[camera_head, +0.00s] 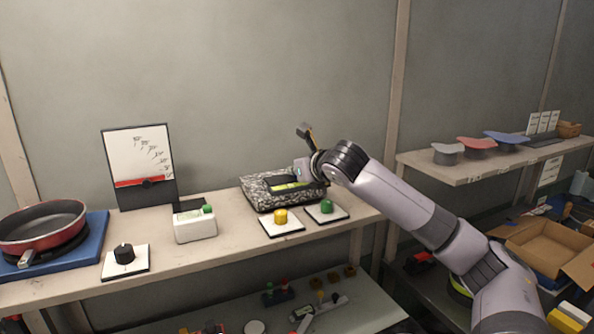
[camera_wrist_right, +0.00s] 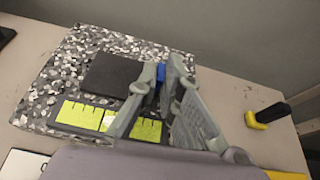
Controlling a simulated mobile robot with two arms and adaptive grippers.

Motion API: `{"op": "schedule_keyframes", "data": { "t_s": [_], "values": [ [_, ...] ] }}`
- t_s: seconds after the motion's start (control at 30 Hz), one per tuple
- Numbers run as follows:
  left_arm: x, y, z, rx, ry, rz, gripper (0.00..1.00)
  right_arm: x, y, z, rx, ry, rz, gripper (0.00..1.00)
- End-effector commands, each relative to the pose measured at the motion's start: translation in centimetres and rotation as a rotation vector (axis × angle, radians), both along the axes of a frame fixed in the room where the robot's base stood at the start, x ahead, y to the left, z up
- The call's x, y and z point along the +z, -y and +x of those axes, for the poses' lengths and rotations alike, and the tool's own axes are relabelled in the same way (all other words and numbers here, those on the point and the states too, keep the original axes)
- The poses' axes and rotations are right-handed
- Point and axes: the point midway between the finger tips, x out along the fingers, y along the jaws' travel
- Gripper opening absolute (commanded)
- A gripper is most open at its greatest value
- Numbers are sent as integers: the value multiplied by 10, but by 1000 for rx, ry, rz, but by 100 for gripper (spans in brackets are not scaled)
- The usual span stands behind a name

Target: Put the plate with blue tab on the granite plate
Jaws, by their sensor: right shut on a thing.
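The granite plate (camera_head: 262,200) is a speckled black-and-white slab on the bench. It also fills the left of the right wrist view (camera_wrist_right: 40,100). My right gripper (camera_wrist_right: 168,95) is over its right part, with its fingers around a small blue tab (camera_wrist_right: 161,73). A dark square plate (camera_wrist_right: 112,74) lies just left of the tab, over the granite. Whether it rests on the granite or hangs slightly above it, I cannot tell. Yellow-green marked strips (camera_wrist_right: 85,115) lie along its near side. My left gripper is not in view.
Yellow (camera_head: 280,216) and green (camera_head: 326,207) buttons stand in front of the granite. A white box (camera_head: 195,225), a dial board (camera_head: 140,165) and a red pan (camera_head: 42,225) are to the left. A black-and-yellow handle (camera_wrist_right: 268,113) stands right of the gripper.

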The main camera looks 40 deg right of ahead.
Motion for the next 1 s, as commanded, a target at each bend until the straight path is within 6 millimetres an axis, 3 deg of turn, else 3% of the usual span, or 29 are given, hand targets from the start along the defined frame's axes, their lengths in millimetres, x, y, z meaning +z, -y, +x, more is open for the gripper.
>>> {"op": "schedule_keyframes", "data": {
  "t_s": [0.07, 0.1, 0.37, 0.73, 1.0],
  "values": [
    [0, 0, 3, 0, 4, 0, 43, -2, 0, 0, -1, 0, -1, 0],
    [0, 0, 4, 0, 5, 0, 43, -2, 0, 0, 0, 0, -1, 9],
    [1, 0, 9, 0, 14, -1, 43, -2, 0, 0, 0, 0, 0, 26],
    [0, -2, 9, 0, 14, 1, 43, 1, 0, -1, 0, 0, 0, 27],
    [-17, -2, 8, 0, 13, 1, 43, 13, -10, -37, -3, 1, -9, 27]
  ]
}}
